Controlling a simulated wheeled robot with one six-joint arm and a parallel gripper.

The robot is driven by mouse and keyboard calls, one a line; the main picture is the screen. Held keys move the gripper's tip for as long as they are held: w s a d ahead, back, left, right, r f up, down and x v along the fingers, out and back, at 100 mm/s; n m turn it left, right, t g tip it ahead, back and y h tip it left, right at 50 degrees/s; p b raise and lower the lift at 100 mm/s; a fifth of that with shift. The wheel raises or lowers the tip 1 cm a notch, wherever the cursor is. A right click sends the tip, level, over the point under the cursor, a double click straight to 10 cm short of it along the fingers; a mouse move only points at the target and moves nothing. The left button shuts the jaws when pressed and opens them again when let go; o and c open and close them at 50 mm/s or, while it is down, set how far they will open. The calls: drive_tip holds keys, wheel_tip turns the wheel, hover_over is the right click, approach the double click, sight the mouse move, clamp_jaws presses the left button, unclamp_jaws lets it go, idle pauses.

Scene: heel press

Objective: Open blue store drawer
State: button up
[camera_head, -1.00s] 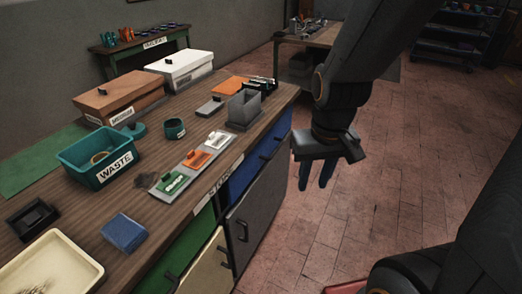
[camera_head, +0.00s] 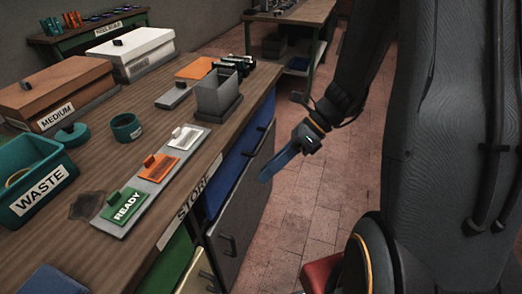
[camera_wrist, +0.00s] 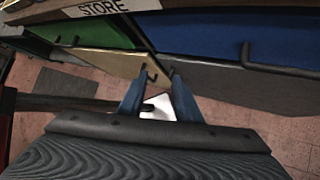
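The blue store drawer (camera_head: 222,182) is in the bench front under the STORE label, and its front appears shut. Its dark handle (camera_head: 263,128) shows near the far end. In the wrist view the blue front (camera_wrist: 215,38) is at upper right, with its handle (camera_wrist: 246,54) right of my fingers. My gripper (camera_head: 268,176) hangs in front of the bench, to the right of the drawers. In the wrist view its two blue fingers (camera_wrist: 158,78) are apart with nothing between them. No contact with the blue handle shows.
A dark grey front (camera_head: 240,220) with a handle lies below the blue drawer. A green front (camera_head: 172,262) and a cream front (camera_wrist: 105,62) are beside them. The bench top holds a WASTE bin (camera_head: 38,185) and a grey holder (camera_head: 217,95). Open floor lies to the right.

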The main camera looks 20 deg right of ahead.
drive_tip(key=w+d+f+m+t+y+b, duration=0.2)
drive_tip(key=w+f+m+t+y+b, duration=0.15)
drive_tip(key=w+m, duration=0.45)
drive_tip(key=m+t+b, duration=0.2)
drive_tip(key=m+t, duration=0.4)
drive_tip(key=m, duration=0.4)
approach(262, 140)
drive_tip(key=w+a+f, duration=0.1)
drive_tip(key=w+a, duration=0.1)
drive_tip(key=x, duration=0.7)
drive_tip(key=shift+a+f, duration=0.15)
drive_tip(key=shift+f, duration=0.05)
drive_tip(key=shift+c, duration=0.3)
clamp_jaws()
drive_tip(key=shift+s, duration=0.1)
